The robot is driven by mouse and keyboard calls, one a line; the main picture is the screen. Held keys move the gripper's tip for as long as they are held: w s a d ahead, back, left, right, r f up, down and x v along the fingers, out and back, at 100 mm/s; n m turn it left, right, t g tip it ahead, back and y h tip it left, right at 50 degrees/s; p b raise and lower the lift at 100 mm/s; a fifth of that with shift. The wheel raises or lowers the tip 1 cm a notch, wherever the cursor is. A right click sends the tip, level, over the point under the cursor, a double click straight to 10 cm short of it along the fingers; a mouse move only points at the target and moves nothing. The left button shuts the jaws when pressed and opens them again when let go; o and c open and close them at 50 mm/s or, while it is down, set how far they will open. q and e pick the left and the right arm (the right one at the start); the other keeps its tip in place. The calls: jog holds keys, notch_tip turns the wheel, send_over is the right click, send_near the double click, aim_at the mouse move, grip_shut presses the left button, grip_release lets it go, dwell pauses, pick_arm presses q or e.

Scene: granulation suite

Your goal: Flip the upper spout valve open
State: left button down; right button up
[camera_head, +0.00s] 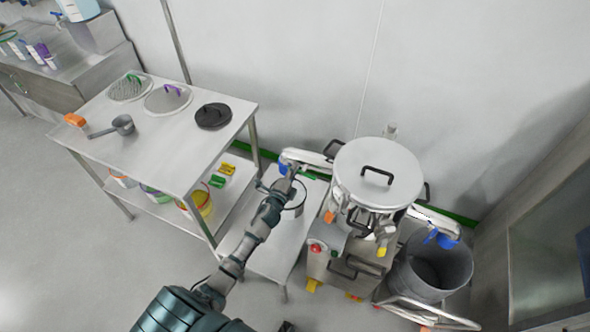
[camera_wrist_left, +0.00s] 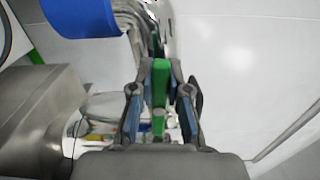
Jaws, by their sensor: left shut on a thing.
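The sifter machine (camera_head: 378,172) has a round steel lid with a black handle. Its upper spout (camera_head: 308,157) sticks out to the left and has a blue part (camera_head: 284,168) at its end; the blue part also shows at the top left of the left wrist view (camera_wrist_left: 82,17). My left gripper (camera_head: 286,178) is at that spout end. In the left wrist view its fingers (camera_wrist_left: 160,100) are closed on both sides of a green lever (camera_wrist_left: 160,80), seemingly the spout's valve handle. My right gripper is not seen.
A lower spout (camera_head: 432,217) with a blue end (camera_head: 441,238) points right over a grey bin (camera_head: 436,268). A low steel stand (camera_head: 262,252) is below my left arm. A steel table (camera_head: 160,160) with sieves, a black lid and a scoop stands left. The wall is close behind.

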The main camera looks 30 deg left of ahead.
pick_arm(q)
jog(key=shift+s+a+f+n, duration=0.1)
jog(key=shift+f+n, duration=0.3)
jog(key=shift+n, duration=0.1)
jog(key=c, duration=1.1)
grip_release()
jog(key=shift+a+r, duration=0.1)
jog(key=s, duration=0.4)
jog(key=s+d, duration=0.1)
jog(key=s, duration=0.6)
jog(key=shift+s+d, duration=0.15)
jog(key=shift+s, duration=0.25)
